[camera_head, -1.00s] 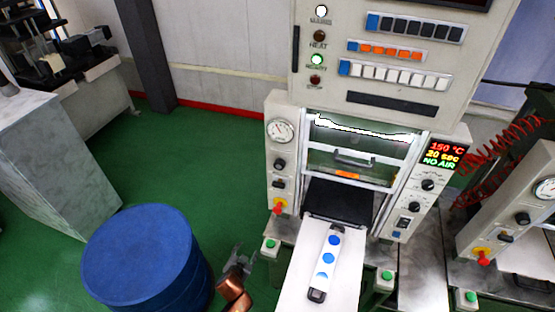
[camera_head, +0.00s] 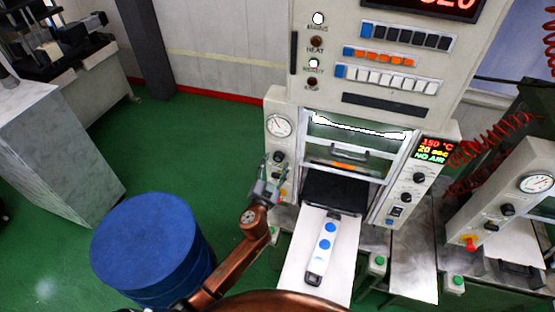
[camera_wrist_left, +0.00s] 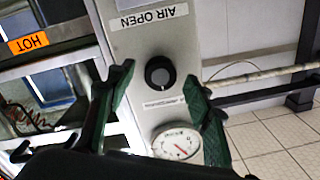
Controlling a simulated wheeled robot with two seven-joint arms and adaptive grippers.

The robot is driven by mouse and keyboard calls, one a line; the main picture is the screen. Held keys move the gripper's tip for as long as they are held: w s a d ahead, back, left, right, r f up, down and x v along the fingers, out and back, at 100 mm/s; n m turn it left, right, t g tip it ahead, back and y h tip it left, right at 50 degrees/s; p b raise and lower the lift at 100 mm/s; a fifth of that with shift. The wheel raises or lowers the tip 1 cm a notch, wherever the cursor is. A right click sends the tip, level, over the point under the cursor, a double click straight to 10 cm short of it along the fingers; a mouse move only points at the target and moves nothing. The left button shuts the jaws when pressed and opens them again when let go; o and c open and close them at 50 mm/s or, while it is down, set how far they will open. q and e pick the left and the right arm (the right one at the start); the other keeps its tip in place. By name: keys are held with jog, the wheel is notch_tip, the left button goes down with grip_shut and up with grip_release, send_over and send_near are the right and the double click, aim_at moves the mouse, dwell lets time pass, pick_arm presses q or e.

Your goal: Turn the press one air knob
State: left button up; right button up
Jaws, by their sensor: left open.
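The press one air knob (camera_head: 278,157) is a round black knob on the narrow left panel of the press, below a round pressure gauge (camera_head: 279,126). In the left wrist view the black knob (camera_wrist_left: 160,72) sits between an "AIR OPEN" label (camera_wrist_left: 152,17) and the gauge (camera_wrist_left: 177,143). My left gripper (camera_head: 270,176) is in front of this panel and hides part of its lower half. In the left wrist view its green fingers (camera_wrist_left: 150,82) are spread apart, one on each side of the knob in the picture, with nothing held. Contact with the knob does not show. My right gripper is not in view.
A white board (camera_head: 295,262) with a white, blue-dotted bar (camera_head: 323,250) lies in front of the press opening. A blue drum (camera_head: 148,240) stands left of my arm. A second press panel (camera_head: 500,205) with red coiled hoses is at the right.

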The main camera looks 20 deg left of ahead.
pick_arm(q)
jog(key=shift+w, duration=0.95)
jog(key=shift+c, duration=0.2)
jog(key=c, duration=1.1)
